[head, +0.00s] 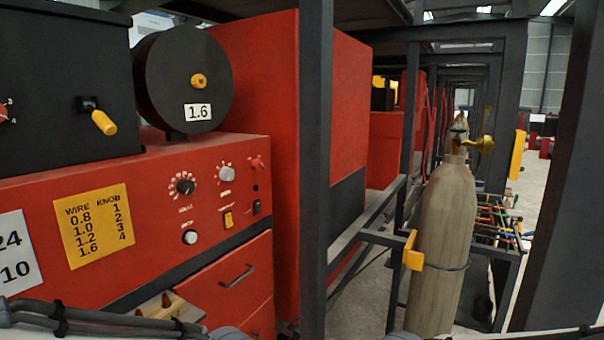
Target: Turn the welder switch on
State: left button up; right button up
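The red welder cabinet (130,180) fills the left of the head view. Its sloped front panel carries a small yellow-orange switch (228,220) and a small dark switch (257,207). I cannot tell which is the welder switch, or whether either is on. Two round dials, a black one (185,187) and a light one (226,173), sit above, with a white knob (190,237) below. A black box (65,75) on top has a yellow-handled lever (103,122). Neither gripper can be made out; only dark arm parts show along the bottom edge.
A black wire spool (165,85) labelled 1.6 and a yellow wire chart (92,225) are at the cabinet. A dark post (316,160) stands right of the panel. A gas cylinder (443,240) with a brass valve stands farther right. Open floor shows at far right.

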aim_at(257, 164)
jog(key=z, duration=0.1)
jog(key=k, duration=0.3)
jog(key=z, duration=0.75)
jog(key=i, duration=1.15)
jog(key=u, duration=0.75)
jog(key=i, duration=0.75)
jog(key=u, duration=0.4)
